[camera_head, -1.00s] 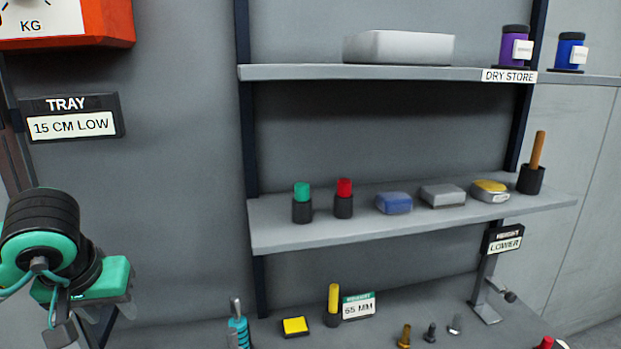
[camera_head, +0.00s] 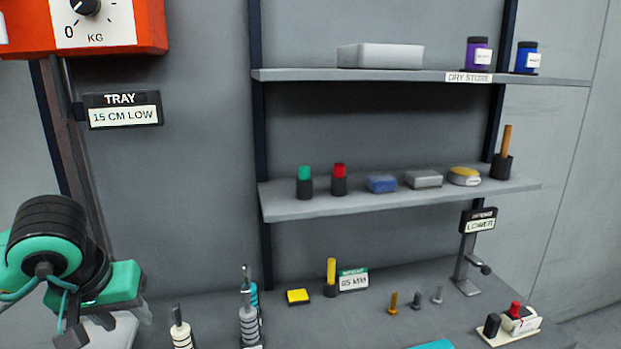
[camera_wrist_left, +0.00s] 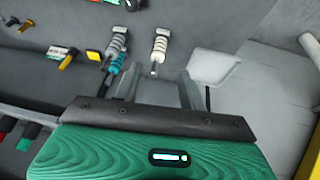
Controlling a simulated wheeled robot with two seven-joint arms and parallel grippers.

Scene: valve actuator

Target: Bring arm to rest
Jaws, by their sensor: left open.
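My left gripper (camera_head: 112,318) is at the lower left of the head view, green and black, in front of the grey wall. In the left wrist view its jaws (camera_wrist_left: 160,92) stand apart with nothing held between them. A white ribbed part (camera_wrist_left: 160,46), a grey ribbed part (camera_wrist_left: 116,46) and a teal one (camera_wrist_left: 118,62) lie beyond the jaws in that view. The gripper looks clear of them. My right gripper is in neither view.
A bench (camera_head: 375,315) holds a yellow block (camera_head: 298,296), a yellow-topped peg (camera_head: 331,272), several small bolts and a lever stand (camera_head: 464,270). A shelf (camera_head: 400,201) and an upper shelf (camera_head: 420,75) stand behind. A TRAY sign (camera_head: 122,110) hangs left, below an orange scale (camera_head: 150,25).

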